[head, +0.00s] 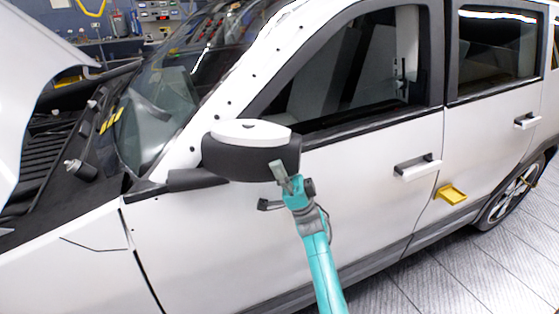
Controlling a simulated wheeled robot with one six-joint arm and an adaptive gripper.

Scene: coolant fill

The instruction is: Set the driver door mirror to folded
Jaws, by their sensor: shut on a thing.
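The driver door mirror (238,158) has a dark housing with a white cap on top. It sits at the front lower corner of the front door window, on a dark mount (196,180). My gripper (281,177), on a teal arm, is at the lower right end of the housing, with a grey finger up against it. It is shut on the mirror's edge there. The exact contact and the far side of the housing are hidden. I cannot tell the mirror's fold angle exactly from this view.
The white car's front door (360,210) has a handle (418,167) to the right. A yellow bracket (451,194) sticks out low beside the rear door. The raised hood (35,60) is at the left. Striped floor (480,270) is clear at the lower right.

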